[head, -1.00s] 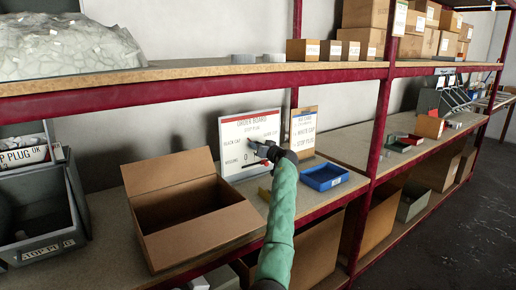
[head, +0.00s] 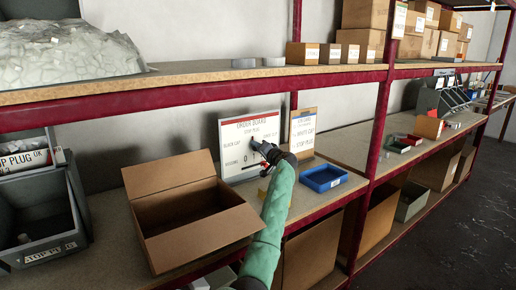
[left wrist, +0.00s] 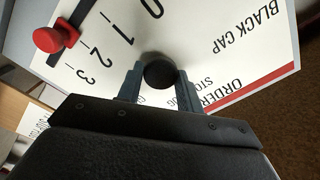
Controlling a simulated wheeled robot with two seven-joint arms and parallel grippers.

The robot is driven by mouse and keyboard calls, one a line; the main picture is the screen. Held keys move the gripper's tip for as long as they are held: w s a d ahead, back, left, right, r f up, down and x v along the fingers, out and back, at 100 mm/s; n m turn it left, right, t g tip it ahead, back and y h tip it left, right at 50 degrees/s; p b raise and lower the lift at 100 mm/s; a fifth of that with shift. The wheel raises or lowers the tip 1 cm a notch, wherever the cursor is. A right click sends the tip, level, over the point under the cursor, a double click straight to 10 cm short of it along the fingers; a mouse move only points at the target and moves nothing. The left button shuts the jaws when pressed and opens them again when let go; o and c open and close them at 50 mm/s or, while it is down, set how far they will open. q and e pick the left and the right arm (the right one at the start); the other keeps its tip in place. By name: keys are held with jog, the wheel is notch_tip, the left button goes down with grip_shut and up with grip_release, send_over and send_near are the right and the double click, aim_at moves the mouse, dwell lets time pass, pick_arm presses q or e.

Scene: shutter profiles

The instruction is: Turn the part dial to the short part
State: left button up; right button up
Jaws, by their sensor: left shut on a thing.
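The white order board (head: 235,133) stands upright on the middle shelf, with the headings ORDER BOARD and STOP PLUG and the label BLACK CAP on the left. My left gripper (head: 262,149) is at the front of the board. In the left wrist view, my left gripper (left wrist: 159,82) is shut on the round black part dial (left wrist: 160,71), with one finger on each side. The dial's pointer cannot be made out. A red slider knob (left wrist: 47,40) stands beside a printed scale on the board. My right gripper is not in view.
An open cardboard box (head: 190,212) stands left of the board. A blue tray (head: 324,178) and a second sign (head: 303,128) are to its right. Grey bins (head: 40,222) stand at the far left. A red shelf beam (head: 200,103) runs above the board.

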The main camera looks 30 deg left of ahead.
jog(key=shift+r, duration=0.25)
pick_arm(q)
jog(key=o, duration=1)
jog(key=shift+w+d, duration=0.1)
jog(key=shift+c, duration=0.2)
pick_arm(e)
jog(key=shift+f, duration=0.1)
pick_arm(q)
jog(key=b+v, duration=0.1)
jog(key=v, duration=0.6)
jog(key=shift+s+d, duration=0.2)
jog(key=shift+d, duration=0.15)
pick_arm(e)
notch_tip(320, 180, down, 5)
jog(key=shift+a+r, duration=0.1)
pick_arm(q)
jog(key=shift+w, duration=0.1)
